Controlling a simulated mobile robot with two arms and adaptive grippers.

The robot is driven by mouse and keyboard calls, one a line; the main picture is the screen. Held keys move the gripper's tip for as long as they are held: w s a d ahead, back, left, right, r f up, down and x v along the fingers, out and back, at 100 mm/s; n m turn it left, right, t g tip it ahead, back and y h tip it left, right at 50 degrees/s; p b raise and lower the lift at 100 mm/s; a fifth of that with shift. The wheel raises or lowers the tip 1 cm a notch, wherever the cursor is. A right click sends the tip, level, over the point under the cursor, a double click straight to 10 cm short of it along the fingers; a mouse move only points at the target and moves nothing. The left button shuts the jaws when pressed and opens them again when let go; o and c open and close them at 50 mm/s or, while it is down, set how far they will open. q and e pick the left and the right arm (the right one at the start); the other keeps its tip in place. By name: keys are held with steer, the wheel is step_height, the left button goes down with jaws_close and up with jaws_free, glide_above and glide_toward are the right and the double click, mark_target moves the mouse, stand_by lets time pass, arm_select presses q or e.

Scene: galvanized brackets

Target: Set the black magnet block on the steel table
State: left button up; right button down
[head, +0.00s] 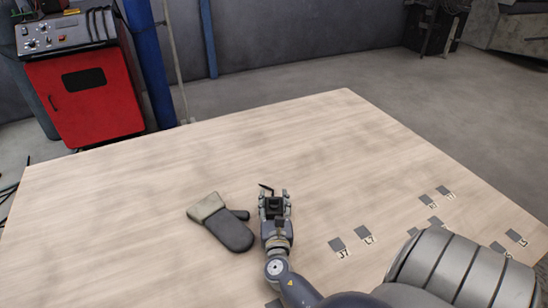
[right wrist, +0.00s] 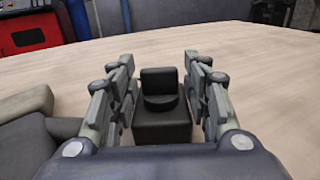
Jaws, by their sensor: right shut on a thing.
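The black magnet block (head: 274,207) is between the fingers of my right gripper (head: 274,197), near the middle of the tabletop. In the right wrist view the black block (right wrist: 162,128) shows a squared body, a round collar and an upright plate on top. My right gripper (right wrist: 160,88) is shut on it, with a finger on either side. Whether the block's underside touches the table is hidden. The table (head: 150,180) has a pale, wood-grained top rather than bare steel. My left gripper is not in view.
A dark grey glove (head: 232,232) with a light cuff lies just left of my right gripper. Grey square plates with labels, such as J7 (head: 336,244), lie on the right side. The tabletop's far and left parts are clear. A red machine (head: 88,95) stands beyond the table.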

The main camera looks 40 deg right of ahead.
steer(key=shift+r, duration=0.15)
steer(key=c, duration=0.9)
jaws_free()
steer(key=shift+f, duration=0.25)
steer(key=shift+o, duration=0.2)
steer(key=shift+r, duration=0.1)
